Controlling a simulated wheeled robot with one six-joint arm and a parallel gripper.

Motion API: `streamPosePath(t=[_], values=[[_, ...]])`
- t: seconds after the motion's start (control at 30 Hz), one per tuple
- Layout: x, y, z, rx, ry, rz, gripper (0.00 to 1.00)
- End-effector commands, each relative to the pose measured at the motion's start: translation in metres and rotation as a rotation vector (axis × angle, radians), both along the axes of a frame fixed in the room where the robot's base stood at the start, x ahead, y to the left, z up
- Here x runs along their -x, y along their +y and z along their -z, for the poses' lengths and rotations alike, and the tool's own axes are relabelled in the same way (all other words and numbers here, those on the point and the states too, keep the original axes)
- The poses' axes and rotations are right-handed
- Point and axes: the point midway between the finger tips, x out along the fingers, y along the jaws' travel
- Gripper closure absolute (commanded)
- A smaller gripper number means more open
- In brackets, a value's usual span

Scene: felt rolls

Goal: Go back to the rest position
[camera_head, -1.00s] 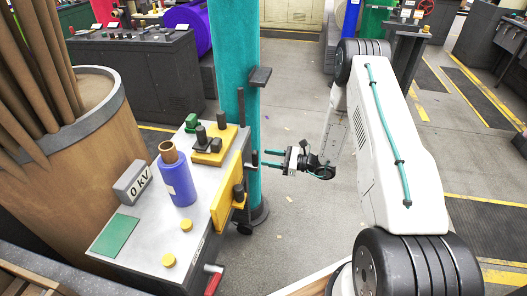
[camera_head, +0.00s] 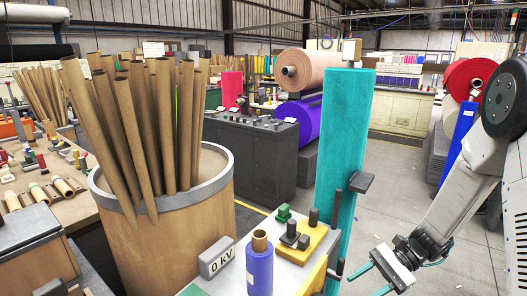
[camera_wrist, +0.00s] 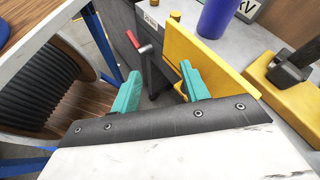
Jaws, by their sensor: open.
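My gripper (camera_head: 366,279) is at the lower right of the head view, with its teal fingers apart and nothing between them. In the wrist view my gripper (camera_wrist: 160,88) also shows open and empty. It is beside the small work cart (camera_head: 286,275), apart from it. Past the fingers in the wrist view are a yellow plate (camera_wrist: 205,62) on the cart's side and a red handle (camera_wrist: 133,40).
On the cart are a blue roll (camera_head: 260,272), a "0 kV" box (camera_head: 217,257) and a yellow fixture (camera_head: 303,240). A tall teal roll (camera_head: 343,130) stands behind. A barrel of brown tubes (camera_head: 160,225) is at left. Open floor (camera_head: 385,190) lies beyond my gripper.

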Motion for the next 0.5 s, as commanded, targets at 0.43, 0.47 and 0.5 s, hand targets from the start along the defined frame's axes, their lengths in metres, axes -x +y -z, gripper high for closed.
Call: streamPosePath(t=[0.43, 0.47, 0.5], values=[[0.105, -0.009, -0.113, 0.403, -0.336, -0.522, 0.55], [0.111, -0.01, -0.118, 0.43, -0.358, -0.55, 0.55], [0.119, -0.012, -0.126, 0.467, -0.39, -0.587, 0.55]])
